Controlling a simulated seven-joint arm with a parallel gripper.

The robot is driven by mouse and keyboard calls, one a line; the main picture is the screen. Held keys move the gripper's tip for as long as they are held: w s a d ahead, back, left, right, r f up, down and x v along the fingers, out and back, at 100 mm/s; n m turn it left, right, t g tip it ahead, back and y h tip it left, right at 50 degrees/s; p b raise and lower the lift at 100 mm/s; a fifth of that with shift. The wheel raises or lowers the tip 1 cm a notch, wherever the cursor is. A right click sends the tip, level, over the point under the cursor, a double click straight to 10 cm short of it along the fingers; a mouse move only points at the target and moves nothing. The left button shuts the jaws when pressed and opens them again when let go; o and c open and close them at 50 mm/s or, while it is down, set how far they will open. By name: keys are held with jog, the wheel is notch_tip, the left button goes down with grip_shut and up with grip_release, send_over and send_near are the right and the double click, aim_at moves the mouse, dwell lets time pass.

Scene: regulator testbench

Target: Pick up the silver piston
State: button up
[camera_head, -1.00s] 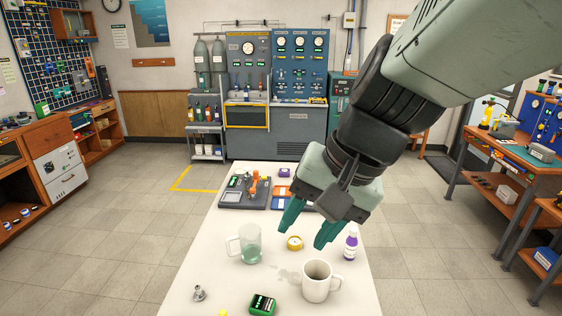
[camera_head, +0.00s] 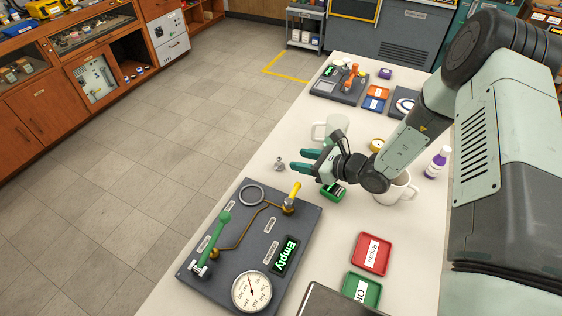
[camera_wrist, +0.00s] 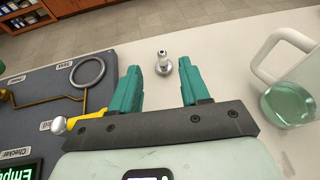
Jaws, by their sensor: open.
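The silver piston (camera_head: 279,163) stands upright on the white table, left of my gripper in the head view. In the wrist view the piston (camera_wrist: 162,63) is a small metal stem on a round base, beyond my fingertips and between their lines. My gripper (camera_head: 300,160) has teal fingers, spread apart and empty, pointing toward the piston. In the wrist view my gripper (camera_wrist: 162,80) shows a clear gap between the fingers. The piston is not touched by either finger.
A grey checker board (camera_head: 230,225) with a ring, gauge and levers lies left of my gripper. A glass mug (camera_wrist: 290,100) stands to its right. A green device (camera_head: 333,190), white mug (camera_head: 395,188), purple bottle (camera_head: 437,162) and red tray (camera_head: 371,254) are nearby.

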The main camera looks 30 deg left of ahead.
aim_at(275, 160)
jog(key=f, duration=0.1)
jog(key=f+m, duration=0.1)
jog(key=shift+a+f+t, duration=0.3)
jog(key=shift+a, duration=0.05)
jog(key=x, duration=0.4)
jog(key=shift+a+f, duration=0.1)
jog(key=shift+a, duration=0.1)
jog(key=x, duration=0.5)
jog(key=shift+w+a+f, duration=0.1)
jog(key=shift+a+f, duration=0.05)
jog(key=shift+a, duration=0.2)
grip_shut()
